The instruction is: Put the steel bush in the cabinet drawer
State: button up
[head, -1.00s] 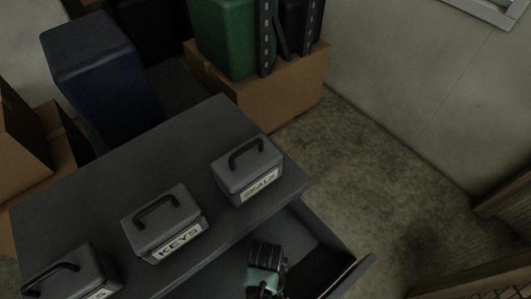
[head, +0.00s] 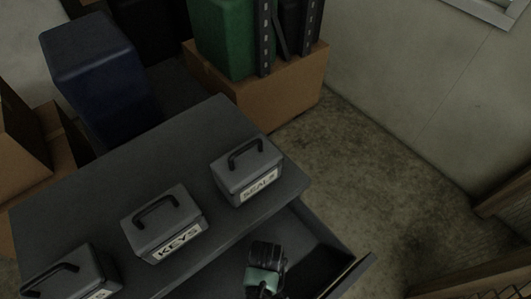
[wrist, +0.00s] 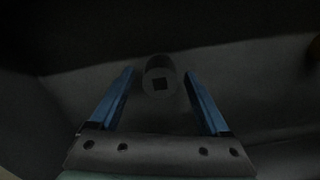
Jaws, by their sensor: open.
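The bush and fingers are hidden there.
The grey cabinet top (head: 205,130) carries a box marked SEALS (head: 246,172), a box marked KEYS (head: 166,222) and a third handled box (head: 70,275). Cardboard cartons and bins stand behind. The floor right of the drawer is clear.

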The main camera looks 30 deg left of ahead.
notch_tip(320, 180, up, 12)
jog(key=p, duration=0.2)
jog(key=shift+f, duration=0.2)
jog(key=w+a+r+m+t+y, duration=0.2)
jog(key=w+r+t, duration=0.4)
jog(key=w+r, duration=0.6)
jog(key=w+d+r+m+t, duration=0.15)
jog(key=w+r+t, duration=0.35)
jog(key=r, duration=0.6)
jog(key=w+d+r+m+t, duration=0.1)
jog(key=w+r+m+t, duration=0.15)
jog(key=w+r, duration=0.65)
jog(key=s+d+r+m+t, duration=0.1)
jog(key=s+d+r+t, duration=0.15)
jog(key=r, duration=0.65)
jog(key=s+d+r+m+t, duration=0.1)
jog(key=r+t, duration=0.2)
jog(key=r, duration=0.6)
jog(key=s+d+r+m+t, duration=0.1)
jog(key=s+d+r+t, duration=0.15)
jog(key=r, duration=0.55)
jog(key=s+d+r+m+t+h, duration=0.2)
jog(key=s+r+t, duration=0.4)
jog(key=r, duration=0.8)
jog(key=s+d, duration=0.1)
jog(key=s, duration=0.2)
jog(key=shift+d, duration=0.1)
